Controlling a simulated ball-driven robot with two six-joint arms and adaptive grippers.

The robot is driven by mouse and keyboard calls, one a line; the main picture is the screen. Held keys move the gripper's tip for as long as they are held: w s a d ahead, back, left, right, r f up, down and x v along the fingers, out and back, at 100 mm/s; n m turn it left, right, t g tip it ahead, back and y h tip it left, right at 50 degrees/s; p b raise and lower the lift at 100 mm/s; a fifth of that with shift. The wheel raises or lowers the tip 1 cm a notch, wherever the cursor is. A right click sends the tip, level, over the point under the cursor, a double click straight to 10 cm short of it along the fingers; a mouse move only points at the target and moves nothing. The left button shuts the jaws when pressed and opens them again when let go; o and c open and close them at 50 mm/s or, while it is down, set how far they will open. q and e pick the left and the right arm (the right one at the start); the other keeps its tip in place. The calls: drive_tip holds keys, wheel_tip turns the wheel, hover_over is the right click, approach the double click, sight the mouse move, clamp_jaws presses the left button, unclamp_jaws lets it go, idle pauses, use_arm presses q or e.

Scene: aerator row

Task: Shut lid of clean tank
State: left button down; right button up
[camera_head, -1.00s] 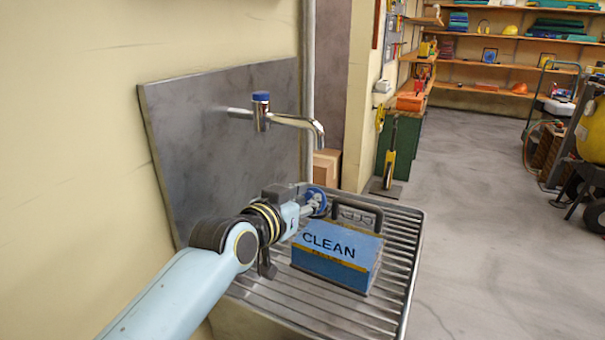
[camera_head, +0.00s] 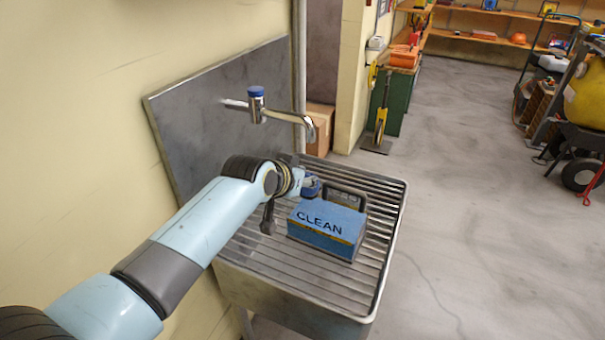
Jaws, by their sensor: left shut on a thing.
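The clean tank (camera_head: 325,228) is a blue box with "CLEAN" in dark letters and a dark carrying handle (camera_head: 346,195) at its back. It stands upright on the ribbed metal sink rack. My left gripper (camera_head: 309,187) is just behind the tank's back left corner, shut on a small round blue part (camera_head: 313,187). This part looks like the tank's lid, but its hinge and the opening under it are hidden. I cannot tell whether it touches the tank top. My right gripper is out of view.
A tap with a blue top (camera_head: 257,105) reaches out above the rack (camera_head: 375,250) behind my gripper. A grey splash panel (camera_head: 190,135) and cream wall stand on the left. The rack is bare around the tank. Open floor (camera_head: 470,220) lies to the right.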

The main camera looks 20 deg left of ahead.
use_arm(q)
drive_tip(key=c, duration=1.2)
unclamp_jaws()
drive_tip(key=shift+r, duration=0.1)
drive_tip(key=v, duration=1.2)
